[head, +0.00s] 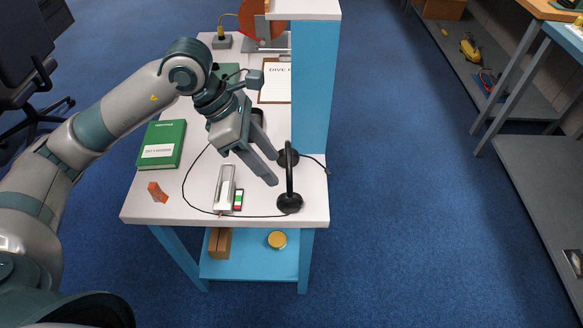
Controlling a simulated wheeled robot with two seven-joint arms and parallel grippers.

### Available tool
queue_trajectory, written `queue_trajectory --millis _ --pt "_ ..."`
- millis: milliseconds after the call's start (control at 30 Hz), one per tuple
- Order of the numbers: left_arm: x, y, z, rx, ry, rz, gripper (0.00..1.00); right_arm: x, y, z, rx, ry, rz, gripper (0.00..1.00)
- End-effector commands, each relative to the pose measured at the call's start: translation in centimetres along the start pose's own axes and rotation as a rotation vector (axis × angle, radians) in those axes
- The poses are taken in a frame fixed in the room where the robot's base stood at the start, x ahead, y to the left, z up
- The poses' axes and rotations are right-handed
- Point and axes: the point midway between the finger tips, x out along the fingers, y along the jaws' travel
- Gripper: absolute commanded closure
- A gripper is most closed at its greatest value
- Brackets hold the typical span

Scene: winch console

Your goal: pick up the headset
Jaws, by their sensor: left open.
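The black headset (289,176) stands on the white tabletop near its right front corner, with its band upright and one round ear cup (289,203) toward the front. My left gripper (265,168) is just left of the headset and above the table, fingers pointing down and to the right. It is open, with nothing between the fingers. The fingertips look close to the band, but I cannot tell whether they touch it. My right gripper is not in view.
A green book (161,144), an orange block (157,192) and a grey-white tray (225,188) lie left of the headset. A blue upright panel (315,85) rises behind it. A clipboard (275,84) lies farther back. A lower shelf (255,263) holds a box and a yellow lid.

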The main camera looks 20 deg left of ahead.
Motion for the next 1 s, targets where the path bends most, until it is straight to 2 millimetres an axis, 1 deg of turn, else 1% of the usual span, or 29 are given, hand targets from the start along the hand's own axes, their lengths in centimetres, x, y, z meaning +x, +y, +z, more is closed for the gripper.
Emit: queue_trajectory --millis 33,100,167,567,667,767,967,1000 --pt "-0.5 0.7 -0.8 0.005 0.037 0.030 0.54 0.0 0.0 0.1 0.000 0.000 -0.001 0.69" --pt "-1.0 1.3 -1.5 0.008 0.071 0.057 0.54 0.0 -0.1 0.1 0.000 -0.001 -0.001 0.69" --pt "-1.2 1.5 -1.8 0.009 0.085 0.067 0.54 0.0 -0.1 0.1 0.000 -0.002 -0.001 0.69" --pt "-1.0 1.5 -1.9 0.008 0.089 0.067 0.54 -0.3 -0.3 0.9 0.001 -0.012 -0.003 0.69" --pt "-0.4 1.5 -1.9 0.007 0.089 0.065 0.54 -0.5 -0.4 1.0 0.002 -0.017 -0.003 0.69" --pt "0.7 1.6 -2.0 0.006 0.090 0.064 0.54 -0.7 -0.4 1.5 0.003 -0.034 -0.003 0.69" --pt "4.0 1.7 -2.3 0.006 0.089 0.062 0.54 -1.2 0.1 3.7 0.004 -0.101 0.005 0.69" --pt "4.8 1.7 -2.3 0.006 0.088 0.062 0.54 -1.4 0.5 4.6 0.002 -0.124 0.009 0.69"
